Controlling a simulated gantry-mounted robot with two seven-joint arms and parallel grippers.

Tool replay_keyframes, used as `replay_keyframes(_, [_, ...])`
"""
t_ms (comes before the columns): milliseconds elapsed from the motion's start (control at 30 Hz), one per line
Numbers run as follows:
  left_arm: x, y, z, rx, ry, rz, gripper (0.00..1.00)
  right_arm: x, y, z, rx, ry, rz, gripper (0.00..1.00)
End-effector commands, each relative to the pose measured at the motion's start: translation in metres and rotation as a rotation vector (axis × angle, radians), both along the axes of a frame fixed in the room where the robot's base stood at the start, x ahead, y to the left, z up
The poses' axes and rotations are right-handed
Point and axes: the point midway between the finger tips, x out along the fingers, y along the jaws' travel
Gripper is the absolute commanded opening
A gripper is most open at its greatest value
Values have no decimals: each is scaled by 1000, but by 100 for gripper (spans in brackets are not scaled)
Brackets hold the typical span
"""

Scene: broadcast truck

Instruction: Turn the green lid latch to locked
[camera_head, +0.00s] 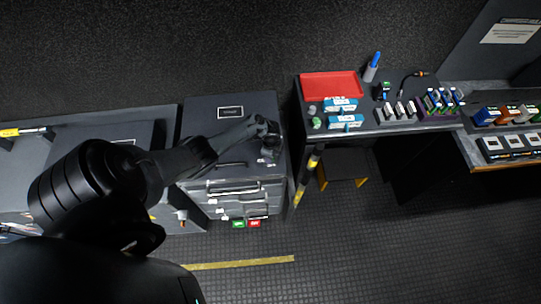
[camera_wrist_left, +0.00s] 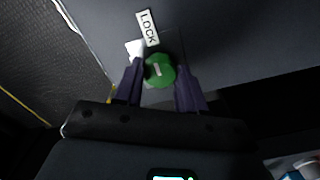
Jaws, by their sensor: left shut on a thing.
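The green latch (camera_wrist_left: 160,70) is a round knob with a pale mark on its face, in the left wrist view. A white LOCK label (camera_wrist_left: 147,27) sits just above it, and a white patch (camera_wrist_left: 134,48) lies to its upper left. My left gripper (camera_wrist_left: 158,82) is shut on the green latch, one dark finger on each side. In the head view my left gripper (camera_head: 268,146) is over the right part of the dark cabinet's top (camera_head: 200,115); the latch cannot be made out there. My right gripper is not in view.
The cabinet has drawers with handles (camera_head: 234,189) on its front, with a green tag (camera_head: 238,224) and a red tag (camera_head: 254,223) below. To the right, a bench holds a red tray (camera_head: 331,86), blue-and-white boxes (camera_head: 341,104) and several small items. The floor in front is clear.

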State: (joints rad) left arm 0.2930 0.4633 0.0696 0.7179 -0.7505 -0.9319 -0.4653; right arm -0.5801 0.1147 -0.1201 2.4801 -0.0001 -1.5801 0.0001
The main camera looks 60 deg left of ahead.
Motion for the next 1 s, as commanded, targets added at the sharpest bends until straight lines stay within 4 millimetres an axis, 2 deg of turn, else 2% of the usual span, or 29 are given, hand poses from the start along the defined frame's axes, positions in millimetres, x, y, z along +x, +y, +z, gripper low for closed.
replay_keyframes(267, [0,0,0,0,0,-2,9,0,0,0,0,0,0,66])
replay_keyframes(300, [0,0,0,-1,-1,-2,43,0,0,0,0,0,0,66])
replay_keyframes(467, [0,0,0,0,0,-1,66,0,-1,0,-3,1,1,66])
replay_keyframes(767, [0,0,1,0,0,0,66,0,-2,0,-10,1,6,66])
replay_keyframes(867, [0,0,8,1,1,0,66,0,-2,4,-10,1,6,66])
replay_keyframes(1000, [0,1,26,1,-2,-2,66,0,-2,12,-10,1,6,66])
